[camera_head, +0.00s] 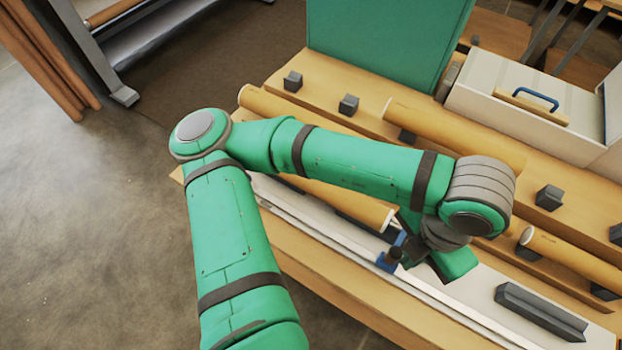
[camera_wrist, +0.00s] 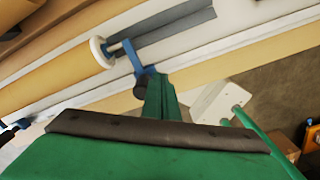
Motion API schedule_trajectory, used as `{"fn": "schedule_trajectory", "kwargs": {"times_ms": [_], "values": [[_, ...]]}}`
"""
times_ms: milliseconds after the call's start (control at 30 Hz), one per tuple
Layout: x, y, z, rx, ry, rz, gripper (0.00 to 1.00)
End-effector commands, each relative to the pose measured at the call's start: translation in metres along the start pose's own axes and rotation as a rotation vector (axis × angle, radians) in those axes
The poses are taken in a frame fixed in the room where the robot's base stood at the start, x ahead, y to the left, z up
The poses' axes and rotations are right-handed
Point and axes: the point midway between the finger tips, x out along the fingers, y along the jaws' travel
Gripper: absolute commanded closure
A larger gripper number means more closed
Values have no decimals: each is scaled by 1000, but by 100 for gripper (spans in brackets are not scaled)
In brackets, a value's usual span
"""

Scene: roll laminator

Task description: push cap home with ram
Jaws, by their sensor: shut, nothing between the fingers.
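A tan tube (camera_wrist: 55,75) lies on the long white bench strip, with a white cap (camera_wrist: 100,52) at its end. In the head view this tube (camera_head: 345,200) is partly hidden under my arm. The ram, a blue bracket (camera_wrist: 132,58) with a dark round knob (camera_wrist: 146,82), stands at the cap end; its thin rod points at the cap. I cannot tell whether rod and cap touch. The ram (camera_head: 384,261) also shows in the head view. My gripper (camera_wrist: 160,80) is shut and empty, its fingertips right beside the knob; contact is unclear.
A dark grey angled rest (camera_head: 540,312) lies right of the ram on the strip. More tan tubes (camera_head: 450,135) on dark blocks and a white box with a blue handle (camera_head: 535,98) stand behind. A green panel (camera_head: 385,40) stands upright at the back.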

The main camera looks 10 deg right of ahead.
Motion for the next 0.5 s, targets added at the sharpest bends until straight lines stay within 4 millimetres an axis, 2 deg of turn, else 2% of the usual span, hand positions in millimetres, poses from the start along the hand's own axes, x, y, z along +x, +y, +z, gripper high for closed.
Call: {"fn": "schedule_trajectory", "kwargs": {"times_ms": [267,500], "values": [[0,-1,1,0,0,0,100],[0,-9,6,1,0,-1,100]]}}
